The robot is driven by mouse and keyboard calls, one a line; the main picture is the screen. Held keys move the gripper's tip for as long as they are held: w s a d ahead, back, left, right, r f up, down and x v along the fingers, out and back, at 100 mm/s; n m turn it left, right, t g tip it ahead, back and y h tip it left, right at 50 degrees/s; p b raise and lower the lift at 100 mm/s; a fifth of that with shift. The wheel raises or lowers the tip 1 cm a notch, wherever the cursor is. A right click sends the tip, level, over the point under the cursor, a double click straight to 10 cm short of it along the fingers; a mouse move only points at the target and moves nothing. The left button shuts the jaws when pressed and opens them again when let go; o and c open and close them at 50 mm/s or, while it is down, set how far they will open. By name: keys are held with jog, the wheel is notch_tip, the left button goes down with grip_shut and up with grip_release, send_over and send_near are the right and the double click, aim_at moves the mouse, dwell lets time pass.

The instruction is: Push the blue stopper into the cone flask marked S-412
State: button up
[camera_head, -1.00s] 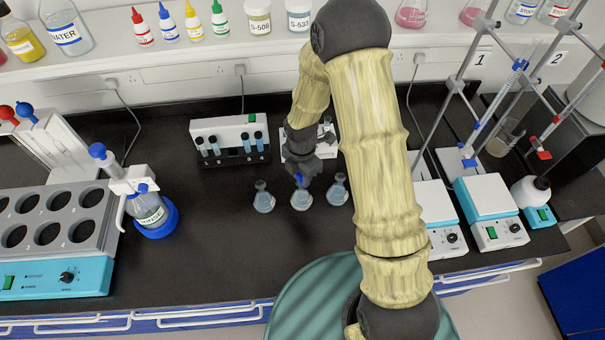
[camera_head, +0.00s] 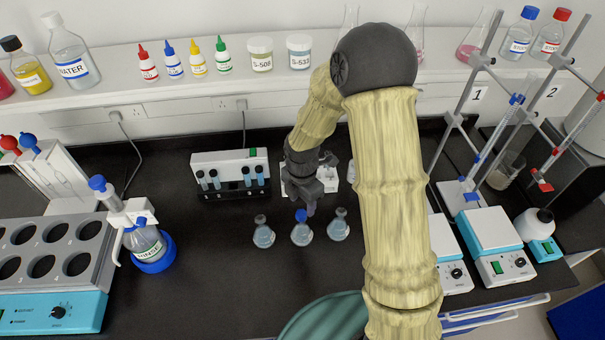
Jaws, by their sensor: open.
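Three small cone flasks with pale blue liquid stand in a row on the black bench. The blue stopper (camera_head: 301,215) sits at the mouth of the middle flask (camera_head: 302,235); how deep it sits cannot be told. The left flask (camera_head: 264,236) and the right flask (camera_head: 338,229) have greyish tops. The flask markings are too small to read, so I cannot tell which is S-412. My dark gripper (camera_head: 311,207) is open, just above and slightly right of the blue stopper, and seems to hold nothing. The exact gap between fingers and stopper is unclear.
A white rack with small blue vials (camera_head: 231,174) stands behind left. A white device (camera_head: 325,187) is partly hidden behind my gripper.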

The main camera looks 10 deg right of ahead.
notch_tip(320, 180, up, 13)
jog(key=b, duration=0.1)
jog(key=shift+f, duration=0.15)
jog(key=shift+s+a, duration=0.1)
jog(key=shift+s, duration=0.1)
dwell(0.3)
jog(key=shift+w, duration=0.1)
